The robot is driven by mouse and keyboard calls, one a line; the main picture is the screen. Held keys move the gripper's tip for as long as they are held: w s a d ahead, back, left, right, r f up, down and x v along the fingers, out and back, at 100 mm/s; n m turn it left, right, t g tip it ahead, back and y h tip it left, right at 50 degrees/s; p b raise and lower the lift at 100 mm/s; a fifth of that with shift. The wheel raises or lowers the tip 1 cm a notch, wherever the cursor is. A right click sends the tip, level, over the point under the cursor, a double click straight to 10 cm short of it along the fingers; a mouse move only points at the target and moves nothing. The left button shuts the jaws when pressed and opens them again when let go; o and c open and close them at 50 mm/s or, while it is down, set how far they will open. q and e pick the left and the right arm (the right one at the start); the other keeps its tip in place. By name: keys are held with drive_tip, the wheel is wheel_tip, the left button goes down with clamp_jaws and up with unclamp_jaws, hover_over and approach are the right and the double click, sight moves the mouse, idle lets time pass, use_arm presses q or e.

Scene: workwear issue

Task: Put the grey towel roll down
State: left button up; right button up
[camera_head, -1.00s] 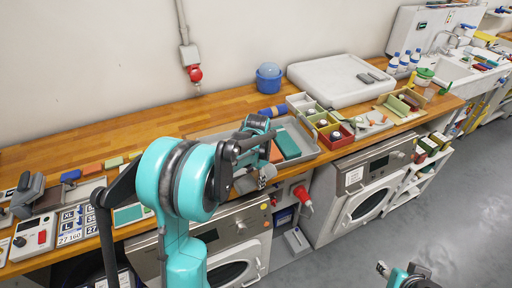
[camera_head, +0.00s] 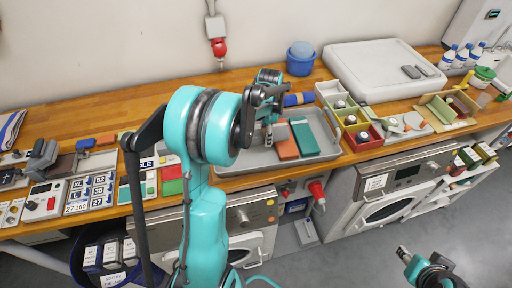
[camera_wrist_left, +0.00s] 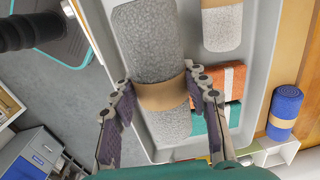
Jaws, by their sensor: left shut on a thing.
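The grey towel roll (camera_wrist_left: 158,85), speckled with a tan paper band, lies between the fingers of my left gripper (camera_wrist_left: 162,97) in the left wrist view. The gripper is shut on it around the band. The roll is over the grey tray (camera_head: 240,158); I cannot tell whether it touches the tray floor. In the head view my left gripper (camera_head: 268,132) is above the tray's left part, and my arm hides much of the roll. My right gripper (camera_head: 405,254) is at the lower right, away from the counter, too small to read.
A second grey roll (camera_wrist_left: 222,24) lies in the tray, beside folded orange (camera_head: 287,143) and teal (camera_head: 306,138) towels. A blue roll (camera_head: 298,99) lies behind the tray. Sorting boxes (camera_head: 350,117) stand to its right.

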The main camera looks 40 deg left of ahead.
use_arm(q)
drive_tip(key=b, duration=0.1)
hover_over(247, 157)
drive_tip(key=f, duration=0.4)
drive_tip(key=shift+w+d+f, duration=0.2)
drive_tip(key=shift+w+d, duration=0.05)
drive_tip(key=shift+d, duration=0.05)
drive_tip(key=shift+s+a+f, duration=0.2)
drive_tip(key=shift+s+f, duration=0.05)
drive_tip(key=shift+s, duration=0.1)
wheel_tip(247, 157, down, 4)
drive_tip(key=shift+w+r+b, duration=0.1)
drive_tip(key=shift+b, duration=0.6)
drive_tip(key=shift+r, duration=0.1)
drive_tip(key=o, duration=0.8)
drive_tip(key=shift+f, duration=0.25)
drive_tip(key=o, duration=0.4)
drive_tip(key=shift+r, duration=0.1)
drive_tip(key=shift+r, duration=0.1)
